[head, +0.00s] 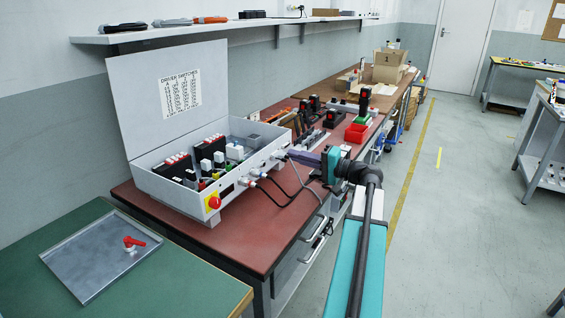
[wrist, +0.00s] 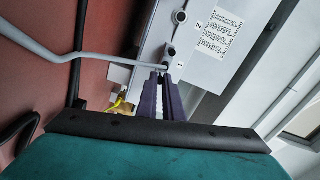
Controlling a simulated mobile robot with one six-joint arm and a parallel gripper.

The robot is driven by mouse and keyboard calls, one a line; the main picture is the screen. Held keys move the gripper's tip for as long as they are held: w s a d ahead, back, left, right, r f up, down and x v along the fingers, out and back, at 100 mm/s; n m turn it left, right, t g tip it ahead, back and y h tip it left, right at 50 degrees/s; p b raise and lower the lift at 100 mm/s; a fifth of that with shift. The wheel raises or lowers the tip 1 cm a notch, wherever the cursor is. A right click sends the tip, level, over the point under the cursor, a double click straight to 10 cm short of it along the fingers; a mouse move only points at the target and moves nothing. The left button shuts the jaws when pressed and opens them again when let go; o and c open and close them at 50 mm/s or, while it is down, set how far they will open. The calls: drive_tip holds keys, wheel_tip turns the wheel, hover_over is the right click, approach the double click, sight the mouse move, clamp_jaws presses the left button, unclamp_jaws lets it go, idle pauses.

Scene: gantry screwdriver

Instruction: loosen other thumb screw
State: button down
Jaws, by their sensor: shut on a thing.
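The grey control box (head: 175,203) stands on the red-brown bench with its lid up. Plugs with cables sit along its front face, one of them a white plug (head: 257,172). My gripper (head: 290,154) reaches the right end of that face. In the wrist view my purple fingers (wrist: 163,78) are closed at the end of a light grey cable (wrist: 110,61), beside the box face (wrist: 190,70). They are shut on a small part there, at the thumb screw; the fingertips hide most of it. A round dark socket or knob (wrist: 171,50) is just beyond, near a printed label (wrist: 222,33).
Grey and black cables hang from the box front close to my arm. A metal tray (head: 85,262) with a red-handled part (head: 134,242) lies on the green table. A red bin (head: 356,132) and black devices stand farther along the bench. The aisle at right is clear.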

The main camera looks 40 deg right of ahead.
drive_tip(key=shift+f+n+b, duration=0.2)
drive_tip(key=shift+n+b, duration=1)
drive_tip(key=shift+b, duration=0.55)
drive_tip(key=shift+r+n+b, duration=0.15)
drive_tip(key=shift+n+b, duration=0.25)
drive_tip(key=shift+b, duration=0.2)
drive_tip(key=c, duration=2.1)
unclamp_jaws()
drive_tip(key=shift+r+p, duration=0.15)
drive_tip(key=shift+p, duration=0.3)
